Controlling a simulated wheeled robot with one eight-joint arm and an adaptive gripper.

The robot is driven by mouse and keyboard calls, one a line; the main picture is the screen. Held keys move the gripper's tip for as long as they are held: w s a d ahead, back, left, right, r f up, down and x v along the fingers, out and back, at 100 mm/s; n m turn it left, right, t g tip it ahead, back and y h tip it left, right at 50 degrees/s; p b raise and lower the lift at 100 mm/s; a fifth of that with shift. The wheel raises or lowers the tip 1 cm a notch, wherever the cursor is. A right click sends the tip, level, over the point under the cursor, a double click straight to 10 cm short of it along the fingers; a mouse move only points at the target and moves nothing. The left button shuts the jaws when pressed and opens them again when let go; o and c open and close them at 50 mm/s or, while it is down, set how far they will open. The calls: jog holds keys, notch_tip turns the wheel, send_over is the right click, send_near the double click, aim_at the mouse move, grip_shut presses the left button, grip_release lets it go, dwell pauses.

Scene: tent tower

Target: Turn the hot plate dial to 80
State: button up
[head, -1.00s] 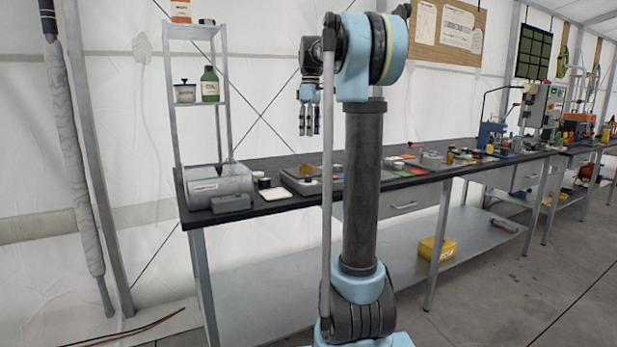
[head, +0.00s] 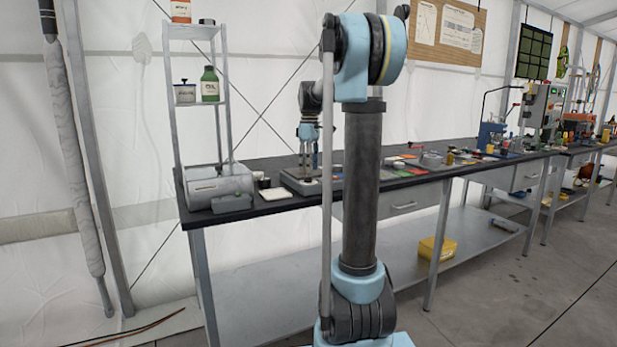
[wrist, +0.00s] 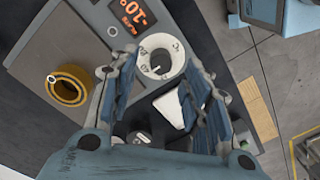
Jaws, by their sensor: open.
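The hot plate (wrist: 60,45) lies under my gripper in the wrist view. It has a grey top and a control strip with a white round dial (wrist: 172,52) around a dark knob (wrist: 160,61). An orange display (wrist: 126,15) beside the dial shows digits upside down, which look like 10. My gripper (wrist: 160,78) is open, its fingers on either side of the dial in the picture; contact with the knob cannot be told.
A pale item (wrist: 172,108) and dark round items show between and below the fingers. A grey cylindrical device (head: 218,185) and a shelf rack (head: 190,103) stand left on the bench.

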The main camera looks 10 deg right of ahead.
aim_at(308, 179)
jog(key=shift+s+f, duration=0.1)
jog(key=shift+f, duration=1.8)
grip_shut()
